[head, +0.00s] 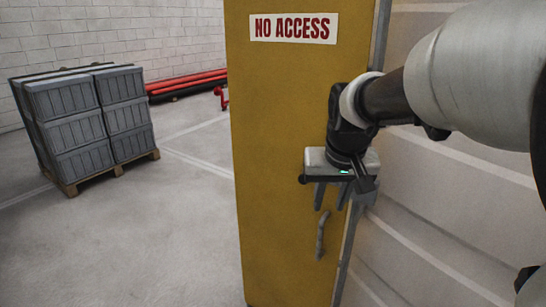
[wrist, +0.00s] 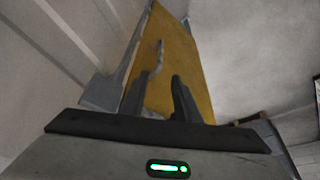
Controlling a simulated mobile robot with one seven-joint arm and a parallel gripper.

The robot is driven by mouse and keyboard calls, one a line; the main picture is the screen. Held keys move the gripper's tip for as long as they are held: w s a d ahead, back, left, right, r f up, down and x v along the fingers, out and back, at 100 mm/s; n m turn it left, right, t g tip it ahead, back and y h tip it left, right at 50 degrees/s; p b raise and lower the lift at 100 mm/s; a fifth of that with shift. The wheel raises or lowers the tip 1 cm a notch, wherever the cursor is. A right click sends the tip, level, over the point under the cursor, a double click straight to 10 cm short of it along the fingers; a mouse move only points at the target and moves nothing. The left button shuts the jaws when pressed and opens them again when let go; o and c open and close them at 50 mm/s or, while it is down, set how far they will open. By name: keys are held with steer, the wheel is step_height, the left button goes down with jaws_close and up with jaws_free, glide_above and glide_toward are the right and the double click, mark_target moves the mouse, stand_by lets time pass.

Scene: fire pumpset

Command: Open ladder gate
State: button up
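The ladder gate (head: 285,150) is a tall yellow panel with a "NO ACCESS" sign (head: 293,28) near its top. A grey bar handle (head: 321,236) is fixed low near its right edge. My gripper (head: 332,200) is in front of the gate's right side, above the handle in the head view, with its fingers apart and empty. In the wrist view the gate (wrist: 188,65) lies beyond the fingers (wrist: 160,98), and the handle (wrist: 158,57) appears past the tips, roughly between them. I see a gap between handle and fingers.
A grey metal post (head: 347,245) runs along the gate's right edge. Grey crates (head: 90,120) are stacked on a wooden pallet (head: 110,172) at the left. Red pipes (head: 187,82) lie by the back wall. The floor (head: 160,240) left of the gate is clear.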

mark_target(321, 227)
steer(key=b+x, duration=0.1)
steer(key=x, duration=1.4)
steer(key=shift+s+b, duration=0.1)
steer(key=shift+b, duration=0.25)
jaws_close()
